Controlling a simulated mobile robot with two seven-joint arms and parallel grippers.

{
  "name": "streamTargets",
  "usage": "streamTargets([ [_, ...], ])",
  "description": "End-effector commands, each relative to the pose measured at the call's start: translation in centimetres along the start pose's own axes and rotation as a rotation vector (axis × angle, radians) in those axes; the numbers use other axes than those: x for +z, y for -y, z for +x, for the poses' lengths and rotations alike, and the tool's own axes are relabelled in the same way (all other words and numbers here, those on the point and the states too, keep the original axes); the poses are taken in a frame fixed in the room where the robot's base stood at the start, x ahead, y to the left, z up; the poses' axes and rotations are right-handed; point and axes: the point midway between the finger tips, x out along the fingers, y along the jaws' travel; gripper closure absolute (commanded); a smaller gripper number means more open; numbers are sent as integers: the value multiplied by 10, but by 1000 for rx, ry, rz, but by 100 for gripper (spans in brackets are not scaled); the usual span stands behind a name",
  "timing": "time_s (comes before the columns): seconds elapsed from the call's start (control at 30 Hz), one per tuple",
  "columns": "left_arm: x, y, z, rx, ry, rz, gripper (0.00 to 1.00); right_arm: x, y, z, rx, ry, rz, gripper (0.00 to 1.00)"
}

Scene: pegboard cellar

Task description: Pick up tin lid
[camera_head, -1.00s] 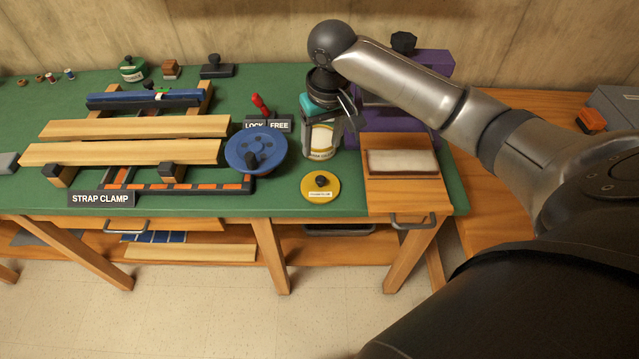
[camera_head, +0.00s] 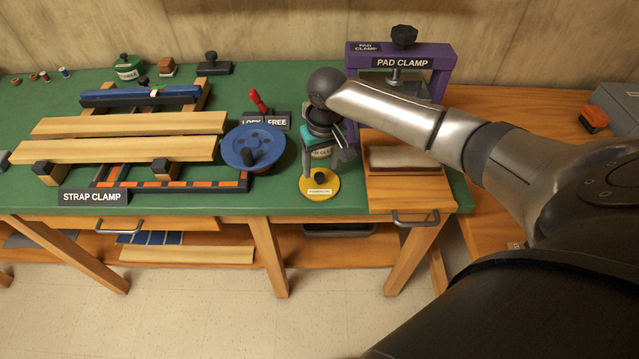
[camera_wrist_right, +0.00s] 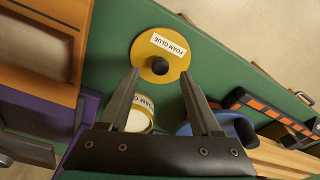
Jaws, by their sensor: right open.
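The tin lid (camera_head: 319,188) is a yellow disc with a black knob and a "FOAM GLUE" label. It lies flat on the green bench top near the front edge. It also shows in the right wrist view (camera_wrist_right: 165,62), with the knob just beyond my fingertips. My right gripper (camera_head: 312,170) is open above the lid, its fingers (camera_wrist_right: 160,80) pointing toward the knob, with nothing held. The white open foam glue tin (camera_wrist_right: 138,119) shows partly behind a finger in the right wrist view; in the head view my gripper mostly hides it. My left gripper is not in view.
A blue handwheel (camera_head: 252,147) of the strap clamp stands left of the lid. The bench's front edge is close below the lid.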

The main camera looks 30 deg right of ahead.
Motion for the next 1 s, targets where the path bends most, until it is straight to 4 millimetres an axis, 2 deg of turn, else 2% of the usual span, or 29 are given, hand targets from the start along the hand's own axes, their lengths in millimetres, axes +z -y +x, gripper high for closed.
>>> streamTargets([
  [0.03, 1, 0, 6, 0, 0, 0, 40, 0, 1, 12, 0, 1, 0, 35],
  [0.2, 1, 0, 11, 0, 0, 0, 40, 0, 0, 30, 1, 0, -1, 35],
  [0.47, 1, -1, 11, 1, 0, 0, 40, 0, 0, 32, 1, -2, -2, 35],
  [1.0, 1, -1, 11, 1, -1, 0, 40, 0, 0, 32, 1, -1, -1, 95],
])
